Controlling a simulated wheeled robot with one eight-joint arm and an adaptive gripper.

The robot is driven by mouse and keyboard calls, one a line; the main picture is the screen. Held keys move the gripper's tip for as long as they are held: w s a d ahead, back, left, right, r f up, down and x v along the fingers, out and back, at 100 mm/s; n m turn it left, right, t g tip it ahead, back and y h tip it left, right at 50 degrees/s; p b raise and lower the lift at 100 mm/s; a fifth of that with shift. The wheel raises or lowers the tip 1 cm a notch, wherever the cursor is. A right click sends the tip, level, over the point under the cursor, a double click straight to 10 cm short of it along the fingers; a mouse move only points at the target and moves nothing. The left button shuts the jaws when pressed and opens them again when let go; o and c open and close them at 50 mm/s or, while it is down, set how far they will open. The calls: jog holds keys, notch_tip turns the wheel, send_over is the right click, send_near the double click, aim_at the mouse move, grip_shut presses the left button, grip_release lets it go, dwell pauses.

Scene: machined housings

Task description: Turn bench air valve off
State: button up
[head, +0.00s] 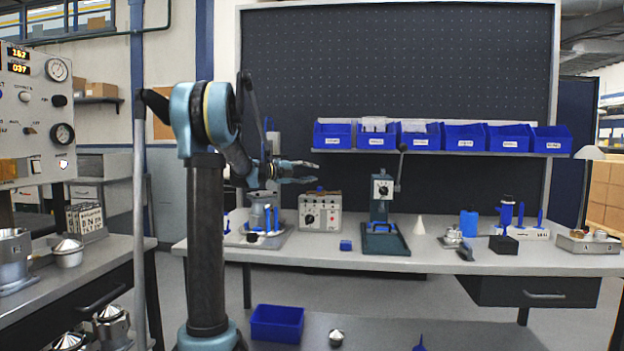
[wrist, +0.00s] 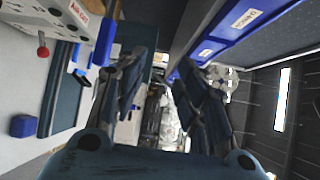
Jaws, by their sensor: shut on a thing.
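My gripper (head: 300,172) is level in front of the pegboard, above the back of the bench, with its fingers pointing right. A pale control box (head: 320,212) with a dark knob and a blue part on top stands on the bench, just below the gripper. In the wrist view a white panel with a red "AIR CUT" label (wrist: 82,12) is at upper left, with a blue bar (wrist: 106,40) beside it. I cannot tell whether the fingers touch this bar.
A row of blue bins (head: 430,137) stands on a shelf right of the gripper. A green press (head: 383,205) with a raised lever stands right of the box. A small blue block (head: 346,245) lies in front. The bench front near the block is mostly clear.

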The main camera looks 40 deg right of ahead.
jog(key=w+a, duration=0.5)
jog(key=a, duration=0.7)
dwell(1.3)
jog(key=shift+d+f, duration=0.1)
dwell(0.5)
